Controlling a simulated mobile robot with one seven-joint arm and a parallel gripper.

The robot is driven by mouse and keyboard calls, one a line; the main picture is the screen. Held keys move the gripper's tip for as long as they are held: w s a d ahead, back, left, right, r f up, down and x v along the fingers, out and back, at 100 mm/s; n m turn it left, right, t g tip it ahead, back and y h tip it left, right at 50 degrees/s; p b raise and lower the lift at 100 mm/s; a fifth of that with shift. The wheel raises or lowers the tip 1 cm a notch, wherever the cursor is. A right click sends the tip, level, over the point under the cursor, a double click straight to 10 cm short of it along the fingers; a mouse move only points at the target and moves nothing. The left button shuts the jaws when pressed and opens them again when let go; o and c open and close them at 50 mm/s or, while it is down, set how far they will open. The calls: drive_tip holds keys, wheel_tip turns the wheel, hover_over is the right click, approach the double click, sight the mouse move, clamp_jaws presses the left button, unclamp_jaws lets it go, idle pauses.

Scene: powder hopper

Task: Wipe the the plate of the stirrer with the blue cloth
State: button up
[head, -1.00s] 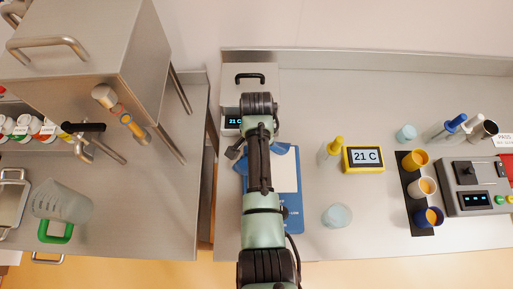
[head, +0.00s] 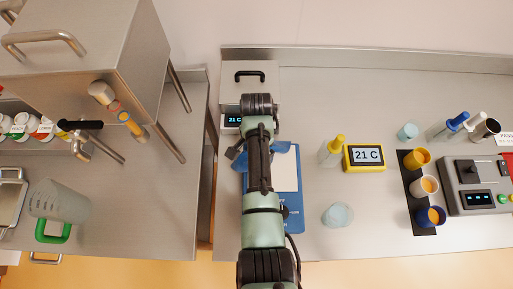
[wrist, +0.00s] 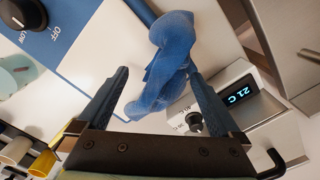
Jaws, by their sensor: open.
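The blue cloth (wrist: 172,62) lies crumpled in front of and between my gripper's fingertips in the wrist view. In the head view part of the cloth (head: 281,147) shows beside my arm, at the far end of the stirrer. My gripper (wrist: 158,76) is open, with a finger on either side of the cloth; I cannot tell whether they touch it. The stirrer (head: 293,216) is a blue unit with a white plate (head: 287,172), partly hidden under my arm. Its black knob (wrist: 22,14), marked OFF, shows at the wrist view's top left.
A metal unit (head: 250,93) with a handle and a 21 C display (wrist: 237,95) stands just beyond the stirrer. A glass jug (head: 57,204) stands on the left bench.

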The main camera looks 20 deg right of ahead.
drive_tip(key=shift+f+b, duration=0.3)
drive_tip(key=shift+f, duration=0.25)
clamp_jaws()
idle(0.4)
drive_tip(key=shift+s+r+p, duration=0.1)
drive_tip(key=shift+r+p, duration=0.15)
drive_tip(key=shift+p, duration=0.65)
drive_tip(key=shift+p, duration=0.95)
